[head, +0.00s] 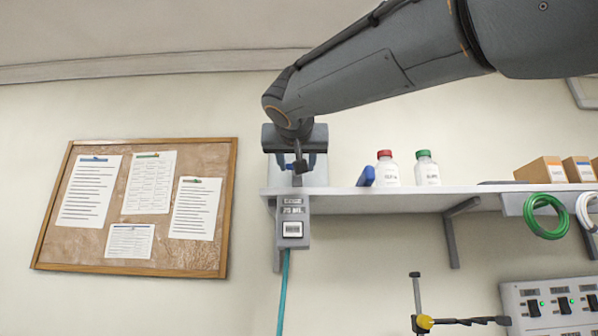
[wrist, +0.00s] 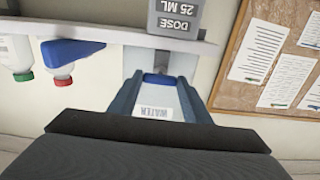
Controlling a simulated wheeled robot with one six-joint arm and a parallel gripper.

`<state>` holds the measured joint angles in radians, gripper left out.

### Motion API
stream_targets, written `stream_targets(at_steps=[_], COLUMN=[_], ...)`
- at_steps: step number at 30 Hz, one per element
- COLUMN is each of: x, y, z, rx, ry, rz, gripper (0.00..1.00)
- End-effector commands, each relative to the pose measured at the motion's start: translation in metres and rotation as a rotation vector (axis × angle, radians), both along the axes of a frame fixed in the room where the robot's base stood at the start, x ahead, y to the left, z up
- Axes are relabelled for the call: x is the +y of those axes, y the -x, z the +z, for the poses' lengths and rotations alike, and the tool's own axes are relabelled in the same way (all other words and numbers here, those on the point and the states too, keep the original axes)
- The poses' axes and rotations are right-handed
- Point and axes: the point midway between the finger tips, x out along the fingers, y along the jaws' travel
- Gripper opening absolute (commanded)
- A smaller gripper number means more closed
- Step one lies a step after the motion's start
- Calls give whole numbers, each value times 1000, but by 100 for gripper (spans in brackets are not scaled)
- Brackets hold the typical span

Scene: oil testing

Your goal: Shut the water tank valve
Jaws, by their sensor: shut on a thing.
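The water tank (head: 318,174) is a pale box at the left end of the shelf, mostly hidden behind my gripper in the head view. Its WATER label (wrist: 155,112) shows upside down in the wrist view. A small blue valve handle (wrist: 160,78) sits at the tank's front, between my fingertips. My gripper (head: 297,164) points at the tank from above the shelf edge. In the wrist view, its two fingers (wrist: 160,84) stand either side of the blue handle and are shut on it. The handle's exact angle is hard to tell.
A DOSE 25 ML box (head: 292,230) hangs below the tank, with a teal tube (head: 284,285) under it. A blue object (head: 366,176) and bottles with red (head: 387,170) and green (head: 427,170) caps stand right on the shelf (head: 330,201). A corkboard (head: 150,262) hangs left.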

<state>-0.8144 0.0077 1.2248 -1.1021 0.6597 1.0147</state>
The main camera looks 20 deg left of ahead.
Motion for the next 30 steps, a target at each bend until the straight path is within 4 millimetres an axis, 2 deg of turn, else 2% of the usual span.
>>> stream_targets(at_steps=[5,6,9,20,30], x=[0,0,0,0,-12], y=[0,0,0,4,53], z=[1,1,1,0,-1], rx=[0,1,1,1,0], ry=[-2,-2,-2,-1,-3], rz=[1,1,1,1,4], gripper=[21,45,62,62,62])
